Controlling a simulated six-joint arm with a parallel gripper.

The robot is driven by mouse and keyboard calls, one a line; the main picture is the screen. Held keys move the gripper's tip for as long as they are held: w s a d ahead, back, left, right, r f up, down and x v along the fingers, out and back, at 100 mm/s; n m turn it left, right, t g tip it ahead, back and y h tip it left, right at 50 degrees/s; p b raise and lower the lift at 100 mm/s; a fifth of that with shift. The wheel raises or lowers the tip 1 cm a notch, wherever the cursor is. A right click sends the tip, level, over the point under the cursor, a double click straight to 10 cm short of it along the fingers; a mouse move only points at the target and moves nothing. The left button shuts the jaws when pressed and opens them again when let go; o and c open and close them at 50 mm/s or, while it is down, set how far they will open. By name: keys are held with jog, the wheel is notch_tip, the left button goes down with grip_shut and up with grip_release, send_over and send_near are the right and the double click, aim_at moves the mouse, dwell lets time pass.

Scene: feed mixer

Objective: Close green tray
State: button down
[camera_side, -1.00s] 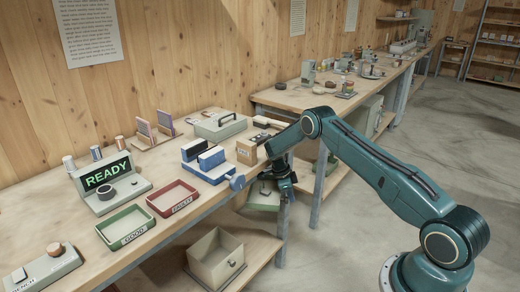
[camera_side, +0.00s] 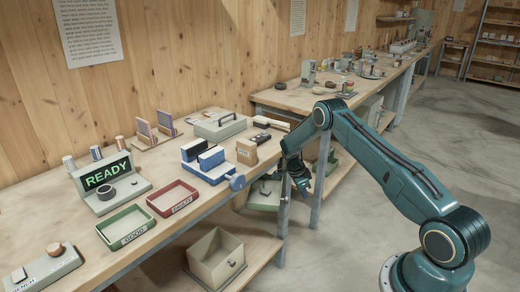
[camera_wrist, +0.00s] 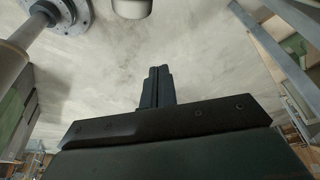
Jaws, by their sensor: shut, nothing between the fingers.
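A green-rimmed open tray (camera_side: 112,234) labelled GOOD lies on the bench near its front edge. A grey-green tray-like drawer (camera_side: 262,196) shows below the bench's right end, beside my gripper; I cannot tell how far it sticks out. My gripper (camera_side: 304,190) hangs off the bench's right end, just right of this drawer and seemingly apart from it. In the wrist view my gripper (camera_wrist: 159,70) has its fingers together and empty, over pale floor.
A beige open drawer (camera_side: 215,258) with a knob stands out low under the bench. A red tray (camera_side: 173,198) and a blue vise (camera_side: 205,162) sit on the bench. A second bench (camera_side: 290,97) with its leg stands behind my gripper. The floor at right is clear.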

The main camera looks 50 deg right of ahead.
jog(key=s+d+n+t, duration=0.15)
jog(key=d+n, duration=0.25)
jog(key=d, duration=0.5)
jog(key=a+r+n, duration=0.2)
jog(key=a+r, duration=0.4)
jog(key=r, duration=0.4)
jog(key=a+r+n+t, duration=0.1)
jog(key=a+r+n, duration=0.1)
jog(key=a+r, duration=0.4)
jog(key=a+r+n+t, duration=0.1)
jog(key=a+r, duration=0.4)
jog(key=r, duration=0.9)
jog(key=shift+w+a+r+n, duration=0.15)
jog(key=shift+w+a+n, duration=0.2)
jog(key=shift+n, duration=0.55)
jog(key=shift+s, duration=0.1)
